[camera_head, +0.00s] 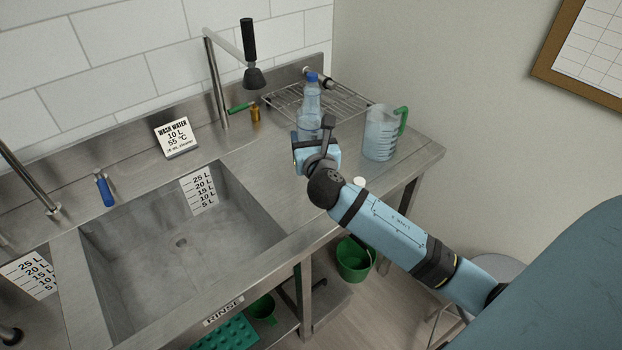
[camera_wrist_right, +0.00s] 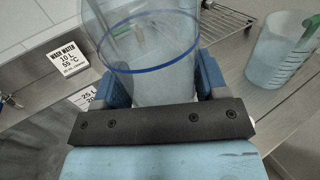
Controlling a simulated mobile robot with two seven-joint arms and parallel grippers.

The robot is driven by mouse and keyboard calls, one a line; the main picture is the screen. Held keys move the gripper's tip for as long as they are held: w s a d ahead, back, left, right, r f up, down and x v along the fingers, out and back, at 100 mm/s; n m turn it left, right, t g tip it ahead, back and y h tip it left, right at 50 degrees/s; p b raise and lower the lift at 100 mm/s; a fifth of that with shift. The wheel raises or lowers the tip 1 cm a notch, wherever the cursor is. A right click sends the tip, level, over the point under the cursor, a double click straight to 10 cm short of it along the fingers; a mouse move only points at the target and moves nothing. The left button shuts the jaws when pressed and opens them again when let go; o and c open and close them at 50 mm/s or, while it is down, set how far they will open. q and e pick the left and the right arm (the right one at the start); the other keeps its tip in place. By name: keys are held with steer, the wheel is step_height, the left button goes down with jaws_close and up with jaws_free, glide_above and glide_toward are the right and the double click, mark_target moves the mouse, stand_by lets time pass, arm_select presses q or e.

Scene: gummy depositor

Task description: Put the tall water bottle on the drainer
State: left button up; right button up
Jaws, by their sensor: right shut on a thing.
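The tall water bottle (camera_head: 311,101) is clear, with a blue cap, and looks upright in the head view. My right gripper (camera_head: 316,150) is shut on its lower body. In the right wrist view the clear bottle (camera_wrist_right: 155,82), with a blue ring, sits between the blue fingers of the right gripper (camera_wrist_right: 162,88). The drainer (camera_head: 345,103) is a wire rack at the back right of the counter. The bottle overlaps its left front part in the picture; I cannot tell whether its base is raised. My left gripper is not in view.
A measuring jug (camera_head: 380,136) with a green handle stands right of the bottle, near the drainer. A brass fitting with a green lever (camera_head: 254,114) and a tap (camera_head: 214,80) are to the left. The sink (camera_head: 180,265) lies at the front left.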

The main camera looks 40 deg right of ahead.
step_height(320, 180, down, 8)
steer(key=shift+w+r+b, duration=0.1)
steer(key=shift+b, duration=0.35)
steer(key=shift+f+b, duration=0.35)
steer(key=shift+f, duration=1.8)
steer(key=shift+f, duration=0.1)
steer(key=shift+f, duration=0.1)
steer(key=o, duration=1.3)
steer(key=shift+c, duration=0.2)
